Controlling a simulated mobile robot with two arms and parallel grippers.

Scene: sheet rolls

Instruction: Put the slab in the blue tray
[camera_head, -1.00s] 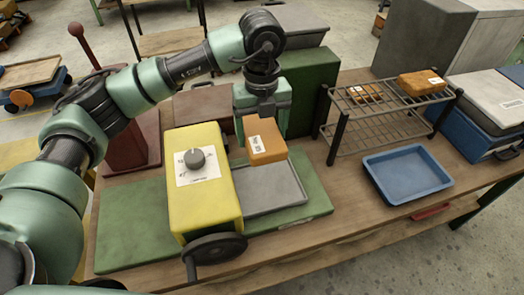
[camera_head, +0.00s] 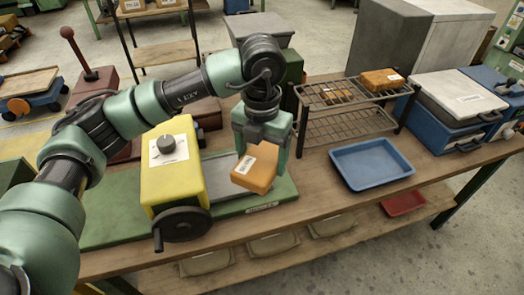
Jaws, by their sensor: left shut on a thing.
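My left gripper (camera_head: 262,143) points down and is shut on an orange slab (camera_head: 255,168) with a white label. It holds the slab tilted in the air, in front of the right end of the green base of the yellow machine (camera_head: 168,165). The blue tray (camera_head: 372,163) lies empty on the wooden bench, to the right of the slab and apart from it. My right gripper is not in view.
A dark wire rack (camera_head: 345,115) stands behind the tray, with orange slabs (camera_head: 382,79) on its upper shelf. Blue cases (camera_head: 450,110) stand right of the rack. A black handwheel (camera_head: 182,225) juts from the yellow machine. A red tray (camera_head: 403,203) lies on the lower shelf.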

